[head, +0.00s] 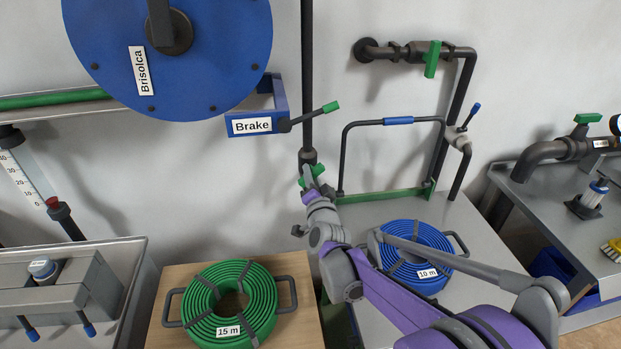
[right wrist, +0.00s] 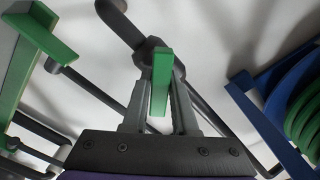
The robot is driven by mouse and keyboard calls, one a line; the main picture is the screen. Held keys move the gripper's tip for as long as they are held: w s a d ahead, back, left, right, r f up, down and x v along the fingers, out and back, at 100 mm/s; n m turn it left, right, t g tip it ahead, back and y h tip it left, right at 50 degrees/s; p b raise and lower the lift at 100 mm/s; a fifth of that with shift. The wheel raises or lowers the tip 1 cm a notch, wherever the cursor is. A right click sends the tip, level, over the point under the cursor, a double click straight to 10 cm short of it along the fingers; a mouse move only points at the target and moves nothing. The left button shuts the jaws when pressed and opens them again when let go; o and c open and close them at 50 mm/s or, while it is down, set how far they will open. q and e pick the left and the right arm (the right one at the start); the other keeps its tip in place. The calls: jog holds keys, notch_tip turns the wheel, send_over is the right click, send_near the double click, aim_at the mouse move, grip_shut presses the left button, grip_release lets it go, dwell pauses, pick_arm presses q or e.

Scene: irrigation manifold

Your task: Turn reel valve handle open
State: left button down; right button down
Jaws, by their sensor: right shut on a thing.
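The reel valve handle is a small green lever (head: 318,169) at the lower end of the dark vertical pipe (head: 307,80) in the head view. In the right wrist view the green lever (right wrist: 161,78) stands upright in the picture, between the two grey fingers. My right gripper (head: 309,178) reaches up to the valve from below and is shut on the lever. It also fills the lower middle of the wrist view (right wrist: 160,105). The gripper partly hides the valve body in the head view. My left gripper is not in view.
The blue reel (head: 190,60) and its brake lever (head: 318,113) are above left. A bent pipe frame with a blue grip (head: 398,120) stands at the right. A green hose coil (head: 222,292) and a blue hose coil (head: 430,237) lie below. Bare wall surrounds the valve.

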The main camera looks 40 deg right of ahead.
jog(key=n+b, duration=0.2)
jog(key=n, duration=0.3)
jog(key=shift+f+n, duration=0.15)
jog(key=shift+n, duration=0.15)
jog(key=shift+n+b, duration=1.15)
jog(key=shift+n, duration=1.15)
jog(key=c, duration=0.7)
grip_release()
jog(key=p+v, duration=0.1)
jog(key=v, duration=0.9)
jog(key=shift+s+a, duration=0.15)
jog(key=shift+s, duration=0.25)
